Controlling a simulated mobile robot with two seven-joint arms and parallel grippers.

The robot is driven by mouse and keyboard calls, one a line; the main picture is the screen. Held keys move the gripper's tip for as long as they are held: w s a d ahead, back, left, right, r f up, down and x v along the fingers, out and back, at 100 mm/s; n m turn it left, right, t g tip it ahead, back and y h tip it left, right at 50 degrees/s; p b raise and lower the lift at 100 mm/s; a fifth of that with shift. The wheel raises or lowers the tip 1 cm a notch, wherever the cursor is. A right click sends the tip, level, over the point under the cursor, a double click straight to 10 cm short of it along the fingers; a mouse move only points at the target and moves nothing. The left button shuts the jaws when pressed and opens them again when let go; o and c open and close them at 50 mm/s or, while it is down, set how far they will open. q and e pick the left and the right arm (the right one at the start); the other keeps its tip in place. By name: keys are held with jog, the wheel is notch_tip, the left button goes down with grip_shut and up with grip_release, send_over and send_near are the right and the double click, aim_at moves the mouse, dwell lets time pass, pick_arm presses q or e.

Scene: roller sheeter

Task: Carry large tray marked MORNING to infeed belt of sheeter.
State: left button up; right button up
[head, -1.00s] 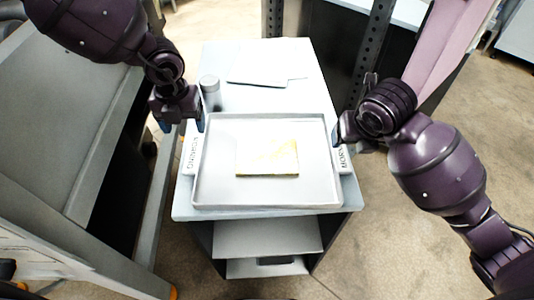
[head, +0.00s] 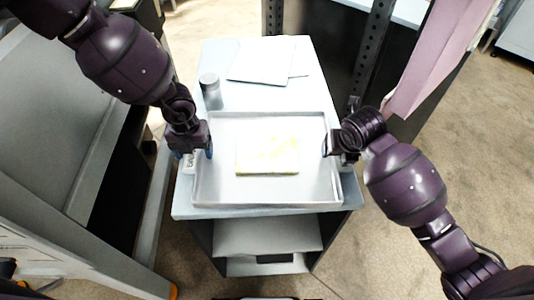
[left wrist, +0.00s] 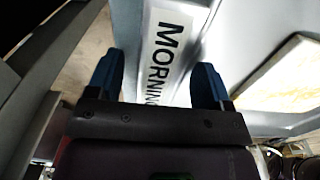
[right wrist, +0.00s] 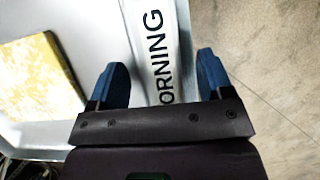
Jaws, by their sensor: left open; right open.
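The large metal tray (head: 225,122) sits on the pale top of a cart, with a flat yellowish dough slab (head: 267,156) inside it. MORNING labels mark its two side rims; they show in the left wrist view (left wrist: 167,50) and the right wrist view (right wrist: 157,55). My left gripper (head: 195,154) is open at the left rim, its fingers on either side of the labelled edge. My right gripper (head: 334,155) is open at the right rim, its fingers likewise either side of the label. Neither gripper is closed on the rim. The sheeter's infeed belt cannot be made out for certain.
A grey metal container (head: 210,92) and white sheets (head: 262,60) lie on the cart behind the tray. A large grey machine or bench (head: 45,130) stands close on the left. Dark perforated posts (head: 372,45) rise behind right. Open floor (head: 440,110) lies to the right.

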pick_arm(q)
grip_shut()
pick_arm(e)
grip_shut()
